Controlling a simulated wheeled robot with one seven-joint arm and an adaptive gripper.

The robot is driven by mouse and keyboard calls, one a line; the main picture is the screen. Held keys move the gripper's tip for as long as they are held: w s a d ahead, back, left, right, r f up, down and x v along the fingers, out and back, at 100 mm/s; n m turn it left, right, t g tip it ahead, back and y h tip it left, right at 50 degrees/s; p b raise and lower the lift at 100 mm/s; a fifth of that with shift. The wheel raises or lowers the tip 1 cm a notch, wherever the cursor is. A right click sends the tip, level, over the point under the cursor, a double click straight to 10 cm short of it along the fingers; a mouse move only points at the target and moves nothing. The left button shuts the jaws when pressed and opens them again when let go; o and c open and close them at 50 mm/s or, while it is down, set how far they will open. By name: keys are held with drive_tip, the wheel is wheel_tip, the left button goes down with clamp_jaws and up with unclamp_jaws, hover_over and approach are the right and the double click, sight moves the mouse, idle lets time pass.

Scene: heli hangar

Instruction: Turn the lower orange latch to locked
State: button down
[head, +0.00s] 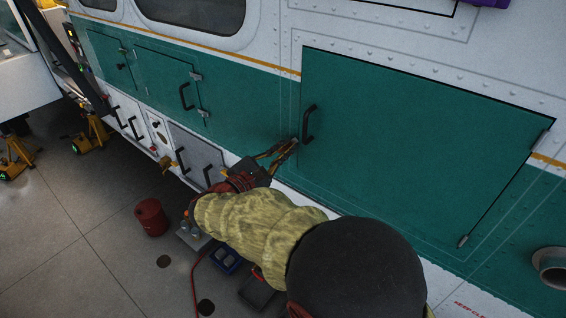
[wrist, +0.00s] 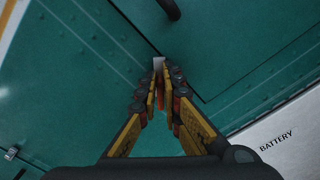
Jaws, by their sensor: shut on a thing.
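My gripper (head: 292,144) is at the lower left edge of the large green hatch, just below and left of its dark handle. In the wrist view, the yellow-and-black fingers (wrist: 159,70) are closed together on a small piece at the panel seam. A pale end (wrist: 158,61) of that piece shows beyond the fingertips. The fingers hide most of the lower orange latch, so its angle cannot be told. Orange also shows between the fingers, but I cannot tell whether it is latch or finger.
The large green hatch (head: 410,140) has a dark handle (head: 308,124) at its left edge and hinges at right. Smaller doors are further left. A white panel marked BATTERY (wrist: 285,135) lies at lower right in the wrist view. A red canister (head: 151,217) stands on the floor.

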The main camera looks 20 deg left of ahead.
drive_tip(key=m+b, duration=0.3)
drive_tip(key=b, duration=0.3)
drive_tip(key=f+m+b, duration=0.1)
drive_tip(key=m+b, duration=0.2)
drive_tip(key=b, duration=0.3)
drive_tip(key=m+b, duration=0.3)
drive_tip(key=b, duration=0.3)
drive_tip(key=shift+s+d+f+m, duration=0.15)
drive_tip(key=shift+d+f+m, duration=0.15)
drive_tip(key=shift+f, duration=0.1)
drive_tip(key=shift+b, duration=0.3)
drive_tip(key=c, duration=2)
unclamp_jaws()
drive_tip(key=shift+r, duration=0.1)
drive_tip(key=v, duration=1.2)
